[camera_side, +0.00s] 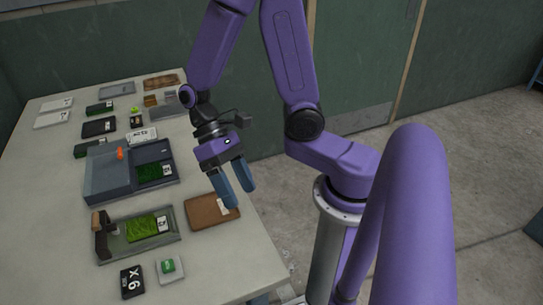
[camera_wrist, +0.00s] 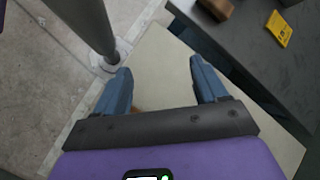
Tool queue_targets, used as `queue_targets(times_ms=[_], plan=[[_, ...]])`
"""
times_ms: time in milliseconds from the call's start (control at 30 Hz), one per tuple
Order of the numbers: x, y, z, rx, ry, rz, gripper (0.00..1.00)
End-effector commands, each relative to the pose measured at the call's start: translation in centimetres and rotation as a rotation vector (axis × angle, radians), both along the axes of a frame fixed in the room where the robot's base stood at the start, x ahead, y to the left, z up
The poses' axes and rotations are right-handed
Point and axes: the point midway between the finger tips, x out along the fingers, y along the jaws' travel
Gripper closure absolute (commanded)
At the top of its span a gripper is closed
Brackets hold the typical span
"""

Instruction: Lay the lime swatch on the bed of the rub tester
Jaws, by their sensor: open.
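In the side view the lime swatch (camera_side: 142,229), bright green with a white label, lies flat on the bed of a shallow grey tray-like device (camera_side: 169,250). A dark upright with a brown block stands at its left end. I take this device for the rub tester, though no name on it is readable. My gripper (camera_side: 240,196) is open and empty, fingers pointing down, to the right of the device and apart from the swatch. The wrist view shows its two blue fingers spread (camera_wrist: 160,65) with nothing between them; neither swatch nor device is recognisable there.
A brown pad (camera_side: 205,213) lies near the gripper. A grey machine (camera_side: 108,185) with an orange knob holds a darker green swatch (camera_side: 150,173). A black "X 6" card (camera_side: 132,281) and a small green-topped block (camera_side: 169,270) lie in front. Several items fill the table's back.

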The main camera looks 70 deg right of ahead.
Motion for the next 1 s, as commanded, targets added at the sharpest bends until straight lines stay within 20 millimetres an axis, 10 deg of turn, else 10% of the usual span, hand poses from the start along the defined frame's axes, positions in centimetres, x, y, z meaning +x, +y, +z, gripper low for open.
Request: queue_targets(times_ms=[1000], plan=[[-5.4,-5.3,5.0,0.018,-0.722,0.972,0.28]])
